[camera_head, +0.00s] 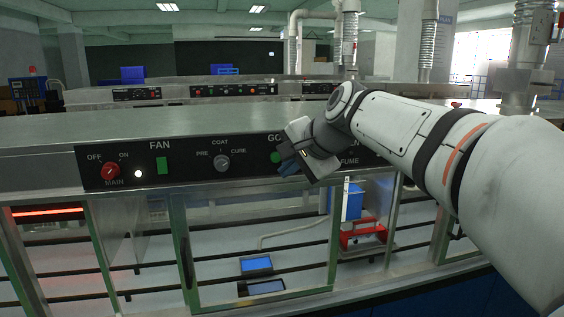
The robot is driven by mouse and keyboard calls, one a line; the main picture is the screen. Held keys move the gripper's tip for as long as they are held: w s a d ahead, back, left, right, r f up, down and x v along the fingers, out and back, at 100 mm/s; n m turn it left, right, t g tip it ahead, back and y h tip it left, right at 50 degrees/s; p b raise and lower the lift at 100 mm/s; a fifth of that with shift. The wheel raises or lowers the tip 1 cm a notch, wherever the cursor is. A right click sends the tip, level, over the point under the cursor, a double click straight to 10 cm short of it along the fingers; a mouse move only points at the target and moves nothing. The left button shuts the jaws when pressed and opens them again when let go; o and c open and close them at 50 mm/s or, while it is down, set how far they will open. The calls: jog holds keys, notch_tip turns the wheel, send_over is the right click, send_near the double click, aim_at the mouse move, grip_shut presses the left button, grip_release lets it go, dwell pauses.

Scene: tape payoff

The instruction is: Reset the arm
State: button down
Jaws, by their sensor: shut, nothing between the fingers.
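My white arm reaches in from the right of the head camera view. My gripper (290,163) is at the right part of the black control panel (187,167), in front of the green GO button (276,157), which shows partly beside it. The fingers are small and dark here and look shut with nothing held. I cannot tell whether the gripper touches the panel. The panel also carries a red main knob (110,171), a lit white lamp, a green fan switch (162,166) and a grey coat knob (222,162).
Below the panel is a cabinet with glass doors in metal frames (187,255). Inside are a blue-screened device (256,264), a red stand (362,236), a blue box (350,200) and a glowing red heater (48,212) at left. Similar machines and vertical ducts (429,40) stand behind.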

dwell(0.3)
jog(key=s+d+f+n+g+h, duration=0.2)
jog(key=s+d+f, duration=0.6)
jog(key=s+f, duration=0.4)
jog(key=s+d+f+n+g+h, duration=0.2)
jog(key=s+d+f+n+h, duration=0.2)
jog(key=s+d+f, duration=0.4)
jog(key=s+f+n, duration=0.1)
jog(key=s+f, duration=0.3)
jog(key=f, duration=0.1)
jog(key=shift+s+d+f+n+g, duration=0.2)
jog(key=shift+s+f+n+g, duration=0.1)
jog(key=shift+n, duration=0.1)
jog(key=shift+w, duration=0.1)
dwell(0.7)
